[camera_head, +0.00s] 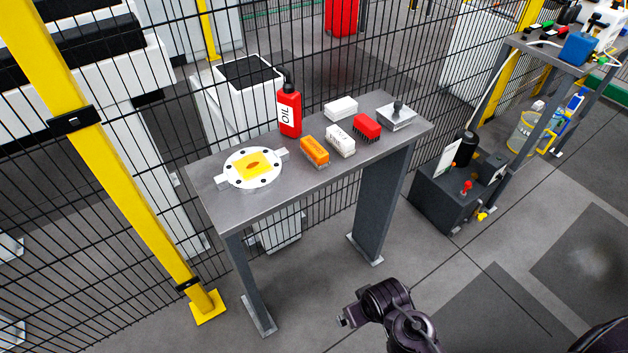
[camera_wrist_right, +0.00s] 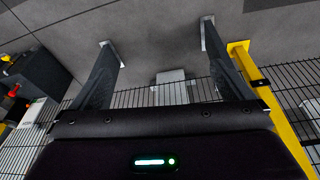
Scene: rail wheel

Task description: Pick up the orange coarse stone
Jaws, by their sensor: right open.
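The orange coarse stone (camera_head: 314,149) is a small block lying on the grey table (camera_head: 240,206), near its front edge. A white block with dark print (camera_head: 340,139) lies just right of it. My right gripper (camera_head: 350,311) is low in front of the table in the head view, well apart from the stone. It is open and empty. In the right wrist view its dark housing fills the bottom, with the table legs and floor beyond; the stone does not show there. My left gripper is not in view.
Also on the table are a red oil bottle (camera_head: 289,112), a red brush-like block (camera_head: 367,126), a white box (camera_head: 341,107), a metal plate with a knob (camera_head: 397,115) and a white round flange (camera_head: 236,180). A wire fence stands behind; a yellow post (camera_head: 130,190) stands left.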

